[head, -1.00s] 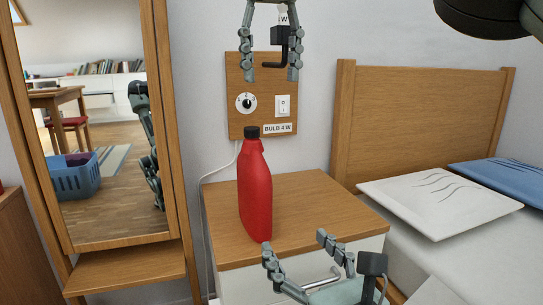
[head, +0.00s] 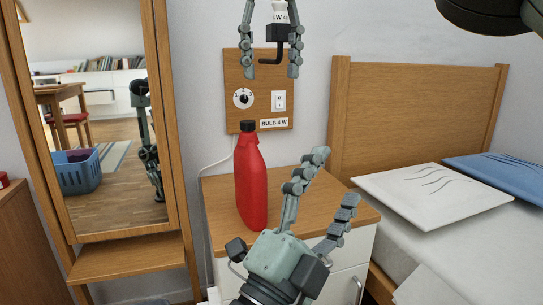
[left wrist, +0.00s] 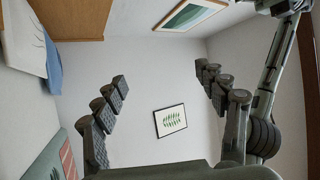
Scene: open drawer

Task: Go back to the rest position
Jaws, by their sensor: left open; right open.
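My left gripper (head: 335,178) is in front of the bedside cabinet (head: 330,196), fingers spread and pointing up. Nothing is between its fingers. In the left wrist view its fingers (left wrist: 162,87) are wide apart, with bare wall and a framed picture behind. My right gripper (head: 271,73) comes down from the top edge, its open fingers appearing on either side of a black angled lamp holder (head: 275,34). A white bulb (head: 280,15) marked W sits on the holder. I cannot tell whether the fingers touch it.
A red bottle (head: 251,188) stands upright on the cabinet, left of my left gripper. A wooden switch board (head: 235,115) is on the wall behind. A mirror (head: 110,190) is at left, a bed with pillows (head: 430,198) at right. The cabinet's lower front is partly hidden.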

